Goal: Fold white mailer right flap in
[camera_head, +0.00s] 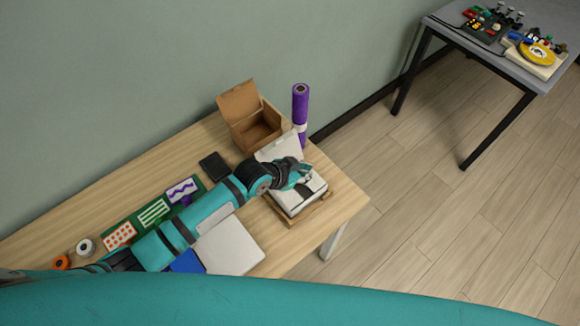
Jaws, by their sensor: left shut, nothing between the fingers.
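The white mailer (294,205) stands on a brown board (308,216) near the right end of the wooden table. Its lid (280,147) stands raised at the back. My left gripper (303,184) is shut and empty over the mailer's right part, close to its top. The gripper and wrist hide much of the mailer, so I cannot tell how its right flap lies or whether the fingers touch it. My right gripper is not in view.
An open brown carton (257,132) and an upright purple roll (300,105) stand behind the mailer. A black flat item (214,166), patterned cards (152,213), tape rolls (85,246) and a white flat box (229,247) lie left. A grey table (452,37) stands far right.

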